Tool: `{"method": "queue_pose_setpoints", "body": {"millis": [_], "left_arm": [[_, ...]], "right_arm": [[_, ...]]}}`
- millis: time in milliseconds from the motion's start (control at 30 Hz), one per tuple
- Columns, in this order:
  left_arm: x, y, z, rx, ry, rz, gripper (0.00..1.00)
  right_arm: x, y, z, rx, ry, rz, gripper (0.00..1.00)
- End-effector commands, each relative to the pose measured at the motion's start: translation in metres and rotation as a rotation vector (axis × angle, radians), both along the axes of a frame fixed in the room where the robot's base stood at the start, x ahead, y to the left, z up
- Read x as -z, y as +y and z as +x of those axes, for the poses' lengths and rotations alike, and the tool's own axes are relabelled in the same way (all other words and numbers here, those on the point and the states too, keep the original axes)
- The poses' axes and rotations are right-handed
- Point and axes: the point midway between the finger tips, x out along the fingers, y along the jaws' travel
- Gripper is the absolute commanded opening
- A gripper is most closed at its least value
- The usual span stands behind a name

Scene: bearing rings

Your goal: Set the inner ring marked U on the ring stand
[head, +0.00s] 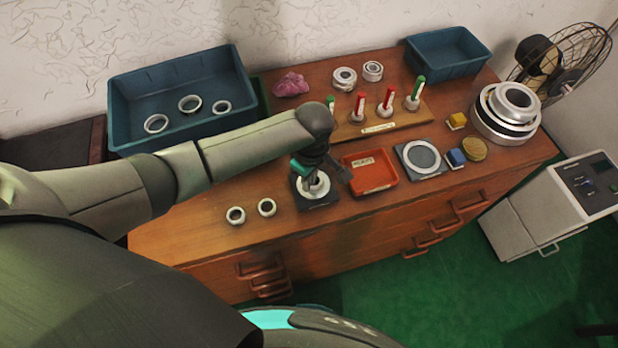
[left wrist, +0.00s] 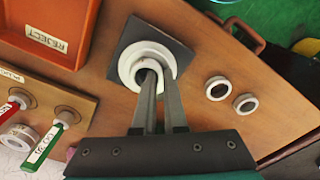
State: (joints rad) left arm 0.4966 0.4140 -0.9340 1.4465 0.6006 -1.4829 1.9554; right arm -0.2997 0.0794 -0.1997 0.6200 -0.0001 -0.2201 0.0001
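The ring stand is a dark square plate (left wrist: 124,54) with a wide pale ring (left wrist: 127,70) on it. It also shows in the head view (head: 318,204) near the table's front edge. My left gripper (left wrist: 159,78) points down over it. Its fingers are close together and look closed on the wall of a smaller pale ring (left wrist: 157,57) at the stand's middle. The fingers hide part of that ring, and I cannot tell if it is seated. No U mark is readable. Two small inner rings (head: 236,215) (head: 267,207) lie apart on the table. My right gripper is out of view.
A red tray labelled REJECT (head: 371,182) lies just right of the stand, with a dark plate (head: 408,160) beyond. A wooden block (head: 358,133) with red and green handled plugs stands behind. A blue bin (head: 145,87) holding rings is at the back left.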

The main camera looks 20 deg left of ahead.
Motion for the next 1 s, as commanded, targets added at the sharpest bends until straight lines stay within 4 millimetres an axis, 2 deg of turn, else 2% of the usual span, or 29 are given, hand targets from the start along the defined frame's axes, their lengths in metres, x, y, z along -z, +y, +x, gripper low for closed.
{"method": "queue_pose_setpoints", "body": {"millis": [33,300,633,767,1000], "left_arm": [[0.000,0.000,0.000,0.000,0.001,0.000,0.15],[0.000,0.000,0.000,0.000,0.001,-0.001,0.43],[-0.006,-0.001,0.000,0.000,0.000,-0.001,0.43],[-0.026,-0.002,0.000,0.001,-0.002,-0.003,0.43],[-0.084,-0.004,-0.001,0.002,-0.003,-0.003,0.43]], "right_arm": [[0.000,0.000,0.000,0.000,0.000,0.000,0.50],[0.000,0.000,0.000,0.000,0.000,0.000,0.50],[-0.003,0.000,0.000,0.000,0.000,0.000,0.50],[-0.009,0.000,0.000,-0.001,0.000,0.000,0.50],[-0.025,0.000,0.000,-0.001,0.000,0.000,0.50]]}}
